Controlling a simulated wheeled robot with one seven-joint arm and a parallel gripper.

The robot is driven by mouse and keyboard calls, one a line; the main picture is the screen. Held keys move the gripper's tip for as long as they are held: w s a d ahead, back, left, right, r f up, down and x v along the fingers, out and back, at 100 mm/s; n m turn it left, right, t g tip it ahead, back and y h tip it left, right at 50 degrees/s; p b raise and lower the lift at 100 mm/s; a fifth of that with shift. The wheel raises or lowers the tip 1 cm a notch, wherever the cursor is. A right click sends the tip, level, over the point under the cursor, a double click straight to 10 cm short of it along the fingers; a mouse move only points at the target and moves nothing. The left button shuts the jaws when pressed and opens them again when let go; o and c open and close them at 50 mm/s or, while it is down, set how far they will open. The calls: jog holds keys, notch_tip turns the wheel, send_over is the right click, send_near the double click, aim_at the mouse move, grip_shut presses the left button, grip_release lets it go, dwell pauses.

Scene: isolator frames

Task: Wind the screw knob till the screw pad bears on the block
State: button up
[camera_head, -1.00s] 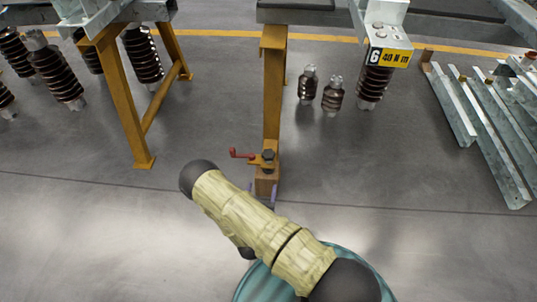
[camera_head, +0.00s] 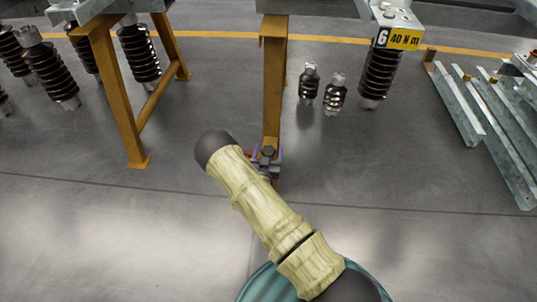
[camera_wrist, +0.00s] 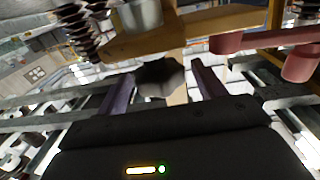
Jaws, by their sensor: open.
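The dark lobed screw knob (camera_wrist: 160,78) sits between the two purple fingers of my gripper (camera_wrist: 163,70) in the wrist view. The fingers are apart, one on each side of it; I cannot tell whether either touches it. In the head view the knob (camera_head: 268,151) is at the foot of the yellow post, with my gripper (camera_head: 266,158) around it. A tan patch (camera_wrist: 178,96) just behind the knob may be the block. In the head view my gripper and arm hide the block. I cannot make out the screw pad.
The yellow post (camera_head: 273,85) stands just behind the knob. A yellow trestle (camera_head: 120,95) and ribbed insulators (camera_head: 335,95) stand farther off.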

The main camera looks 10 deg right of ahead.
jog(key=shift+w+d, duration=0.15)
jog(key=shift+w, duration=0.2)
jog(key=c, duration=1)
jog(key=shift+o, duration=0.2)
jog(key=shift+m+h, duration=0.4)
jog(key=shift+h, duration=0.2)
jog(key=m+g+h, duration=0.3)
jog(key=h, duration=0.1)
jog(key=shift+f+m+g+h+b, duration=0.1)
jog(key=shift+m+g+h+b, duration=0.2)
jog(key=shift+b, duration=0.1)
jog(key=shift+m+g+h, duration=1)
jog(key=shift+g+h, duration=0.1)
jog(key=shift+g, duration=0.1)
